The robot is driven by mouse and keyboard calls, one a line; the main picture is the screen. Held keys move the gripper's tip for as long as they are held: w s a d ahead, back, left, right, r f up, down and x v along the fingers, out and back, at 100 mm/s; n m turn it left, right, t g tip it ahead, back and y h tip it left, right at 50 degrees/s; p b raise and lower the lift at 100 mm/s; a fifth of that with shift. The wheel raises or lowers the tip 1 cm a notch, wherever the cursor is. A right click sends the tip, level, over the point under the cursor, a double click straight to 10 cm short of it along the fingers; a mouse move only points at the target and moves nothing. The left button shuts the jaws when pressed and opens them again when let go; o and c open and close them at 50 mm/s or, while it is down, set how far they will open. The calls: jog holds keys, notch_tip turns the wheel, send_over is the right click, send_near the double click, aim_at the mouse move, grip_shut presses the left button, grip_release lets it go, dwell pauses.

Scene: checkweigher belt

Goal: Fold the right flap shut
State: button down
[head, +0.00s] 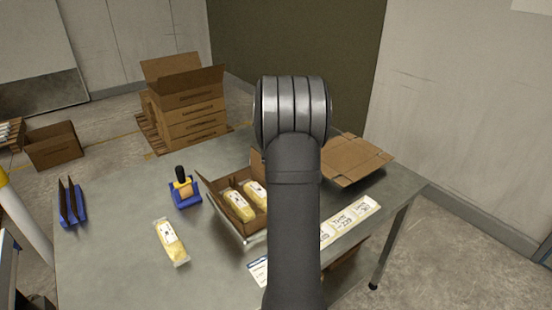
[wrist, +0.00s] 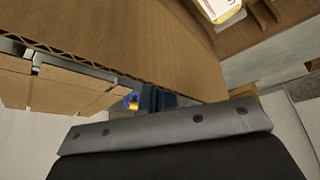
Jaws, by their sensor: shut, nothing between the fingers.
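The open carton (head: 249,230) stands on the table with yellow packs (head: 238,205) inside. One flap (head: 217,203) stands up and leans outward on its left side. My arm hides the carton's right side and the right flap in the head view. In the wrist view a large brown cardboard panel (wrist: 140,42) with a corrugated edge is close in front of my gripper (wrist: 165,132). I cannot tell which flap it is, or whether it is touched. A pack (wrist: 218,8) shows at the top edge. My gripper is shut and empty; my arm hides it in the head view.
A blue tape dispenser (head: 185,190) and a loose yellow pack (head: 171,242) are on the table left of the carton. Flat cardboard (head: 352,160) lies at the back right. A label strip (head: 350,222) lies to the right. The table's left part is mostly clear.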

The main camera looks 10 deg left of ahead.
jog(key=shift+s+a+r, duration=0.25)
jog(key=shift+s+a, duration=0.25)
jog(key=shift+s+a+r, duration=0.2)
jog(key=shift+s+a, duration=0.25)
jog(key=shift+s+a+f, duration=0.25)
jog(key=shift+s+a, duration=0.4)
jog(key=shift+s, duration=0.05)
jog(key=shift+s+a+f, duration=0.2)
jog(key=shift+s+a, duration=0.45)
jog(key=shift+f, duration=0.1)
jog(key=shift+s+a+f, duration=0.45)
jog(key=shift+f, duration=0.25)
jog(key=shift+s+a+f, duration=0.4)
jog(key=shift+a+f, duration=0.05)
jog(key=shift+f, duration=0.2)
